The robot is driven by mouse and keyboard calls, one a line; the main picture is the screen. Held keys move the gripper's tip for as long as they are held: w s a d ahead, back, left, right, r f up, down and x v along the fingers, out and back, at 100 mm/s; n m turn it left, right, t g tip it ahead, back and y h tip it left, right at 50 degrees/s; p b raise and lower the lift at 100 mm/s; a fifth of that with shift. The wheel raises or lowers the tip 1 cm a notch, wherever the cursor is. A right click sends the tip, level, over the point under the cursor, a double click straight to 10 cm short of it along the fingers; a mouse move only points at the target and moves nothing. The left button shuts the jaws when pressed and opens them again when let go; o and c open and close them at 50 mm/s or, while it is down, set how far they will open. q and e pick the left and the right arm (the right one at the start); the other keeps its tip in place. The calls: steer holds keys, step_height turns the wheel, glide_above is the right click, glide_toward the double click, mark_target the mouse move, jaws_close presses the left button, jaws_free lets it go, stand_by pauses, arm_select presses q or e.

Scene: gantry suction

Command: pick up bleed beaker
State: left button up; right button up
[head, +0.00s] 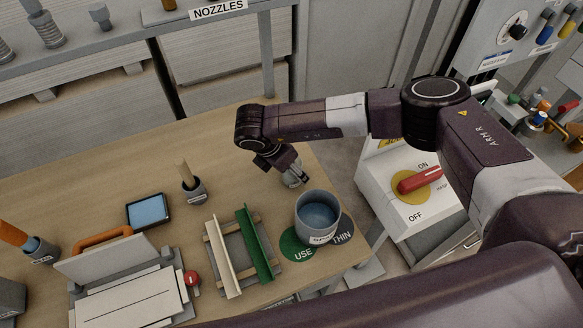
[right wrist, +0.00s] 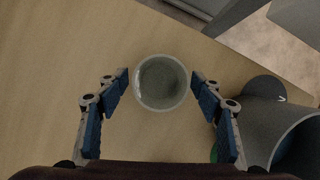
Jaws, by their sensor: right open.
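The bleed beaker appears to be the small pale round cup (right wrist: 161,83) in the right wrist view. It stands upright on the wooden table, seen from above. My right gripper (right wrist: 163,88) is open, with one blue-padded finger on each side of the cup and visible gaps between. In the head view the right gripper (head: 294,170) points down at the cup (head: 291,182), which the fingers partly hide. My left gripper is not in view.
A larger grey pot (head: 318,217) of bluish liquid stands close by on the USE (head: 297,248) and THIN discs. A rack with white and green strips (head: 256,245), a small tablet (head: 148,211) and a brush cup (head: 194,190) lie left. The table's right edge is close.

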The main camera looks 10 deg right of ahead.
steer(key=shift+w+d+f, duration=0.15)
steer(key=shift+d+f, duration=0.05)
steer(key=shift+f, duration=0.4)
steer(key=c, duration=1.2)
steer(key=shift+c, duration=0.5)
steer(key=shift+r, duration=0.15)
